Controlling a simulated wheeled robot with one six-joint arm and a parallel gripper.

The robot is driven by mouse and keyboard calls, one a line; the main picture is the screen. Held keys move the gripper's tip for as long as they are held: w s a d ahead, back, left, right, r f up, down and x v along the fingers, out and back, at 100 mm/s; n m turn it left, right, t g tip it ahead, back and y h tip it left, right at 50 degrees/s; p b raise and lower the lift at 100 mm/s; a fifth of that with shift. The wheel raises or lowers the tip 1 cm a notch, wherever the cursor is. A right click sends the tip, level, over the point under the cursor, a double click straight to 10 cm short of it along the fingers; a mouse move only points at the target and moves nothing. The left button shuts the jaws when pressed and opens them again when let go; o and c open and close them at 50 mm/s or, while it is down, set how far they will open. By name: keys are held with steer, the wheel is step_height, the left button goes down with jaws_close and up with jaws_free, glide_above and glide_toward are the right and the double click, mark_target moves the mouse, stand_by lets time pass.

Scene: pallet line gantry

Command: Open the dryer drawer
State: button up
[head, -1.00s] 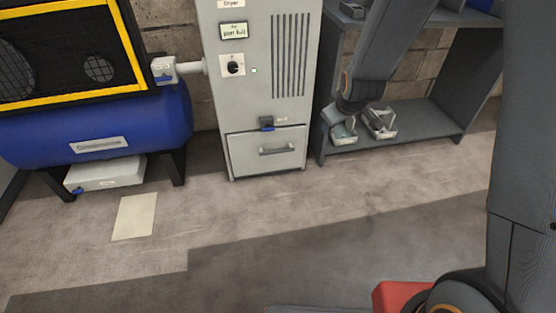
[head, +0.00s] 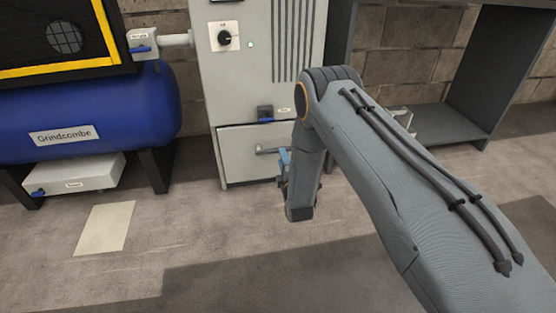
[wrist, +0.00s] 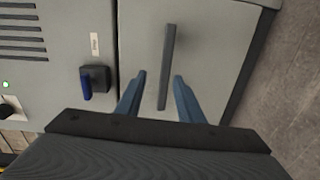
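The grey dryer cabinet (head: 258,95) stands against the wall, with its drawer (head: 238,160) shut at the bottom. The drawer handle (head: 270,150) is a grey bar, partly hidden behind my arm in the head view. In the wrist view the drawer front (wrist: 205,40) fills the middle and the handle (wrist: 168,62) runs up and down the picture. My gripper (wrist: 158,82) is open, with one blue finger on each side of the handle's lower end. I cannot tell how deep the fingers reach. In the head view my gripper (head: 285,158) is mostly hidden by my wrist.
A latch block with a blue lever (wrist: 90,82) sits beside the drawer; it also shows above the drawer in the head view (head: 265,113). A blue tank (head: 90,110) stands left. A dark shelf (head: 455,130) stands right.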

steer(key=shift+n, duration=0.3)
steer(key=b+x, duration=0.1)
steer(key=x, duration=0.1)
steer(key=b+x, duration=0.1)
steer(key=x, duration=0.2)
steer(key=f+b+x, duration=0.1)
steer(key=b+x, duration=0.1)
steer(key=shift+w+a+f, duration=0.1)
steer(key=shift+w+a, duration=0.2)
steer(key=shift+a, duration=0.05)
jaws_close()
